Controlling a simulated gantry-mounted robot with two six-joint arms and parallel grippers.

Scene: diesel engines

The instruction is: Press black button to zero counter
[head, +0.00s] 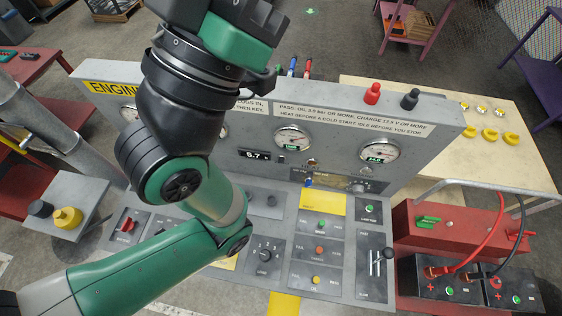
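A small dark display (255,155) reading about "5.7" sits on the upright face of the grey engine panel (440,125), left of centre. A small dark round part (281,159) sits just right of the display; I cannot tell whether it is the black button. My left arm comes in from the lower left, bends in front of the panel and rises to the top edge. It hides the panel's left-middle part. No fingertips of my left gripper can be made out. My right gripper is not in view.
Round gauges (293,139) line the panel face. Switches, a lever (377,262) and a dial (264,255) cover the lower deck. Red and black posts (372,93) stand on top. Right are batteries (447,288) with cables. A yellow knob (67,219) is at left.

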